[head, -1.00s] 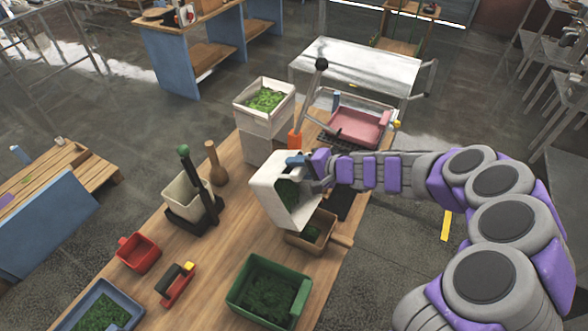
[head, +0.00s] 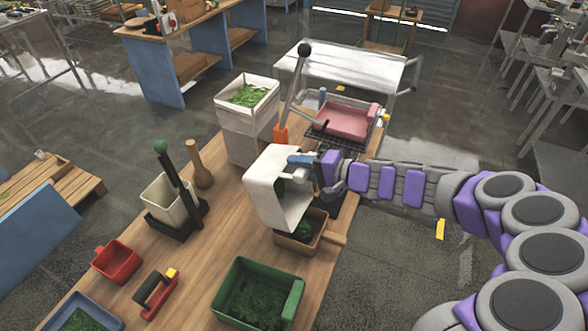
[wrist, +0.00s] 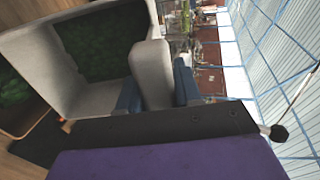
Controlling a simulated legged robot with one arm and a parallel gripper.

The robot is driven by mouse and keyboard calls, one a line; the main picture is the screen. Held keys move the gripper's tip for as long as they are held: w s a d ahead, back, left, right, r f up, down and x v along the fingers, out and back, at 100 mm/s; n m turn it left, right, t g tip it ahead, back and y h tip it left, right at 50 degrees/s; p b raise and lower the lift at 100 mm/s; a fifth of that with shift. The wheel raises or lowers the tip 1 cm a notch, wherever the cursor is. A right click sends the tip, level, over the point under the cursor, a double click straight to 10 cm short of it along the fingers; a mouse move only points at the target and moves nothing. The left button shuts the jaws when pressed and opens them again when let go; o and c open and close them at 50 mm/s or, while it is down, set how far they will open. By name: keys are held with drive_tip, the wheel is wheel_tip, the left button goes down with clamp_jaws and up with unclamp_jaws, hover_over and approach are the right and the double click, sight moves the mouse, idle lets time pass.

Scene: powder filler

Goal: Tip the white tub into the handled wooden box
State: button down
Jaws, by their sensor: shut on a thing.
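The white tub (head: 266,190) is tilted steeply on its side above the handled wooden box (head: 292,243), its opening facing right and down. My gripper (head: 303,160) is shut on the tub's upper wall. In the wrist view, my gripper's blue fingertips (wrist: 157,90) pinch the tub's wall, and the tub's pale interior (wrist: 85,88) shows dark green contents inside. The wooden box sits on the table under the tub, its handle pointing right. Green leafy material lies in the box. The tub hides part of the box.
A green bin (head: 255,292) of greens stands in front of the box. A white bin (head: 247,95) of leaves stands behind the tub. A red tray (head: 345,120) and upright lever (head: 297,80) are at the back.

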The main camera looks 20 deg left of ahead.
drive_tip(key=shift+d+f+b, duration=0.3)
drive_tip(key=shift+d+b, duration=0.2)
drive_tip(key=shift+b, duration=0.05)
drive_tip(key=shift+s+d+f+y+b, duration=0.1)
drive_tip(key=shift+d+f+y+b, duration=0.4)
drive_tip(key=shift+b, duration=0.75)
drive_tip(key=shift+r+p, duration=2.1)
drive_tip(key=shift+r, duration=2.2)
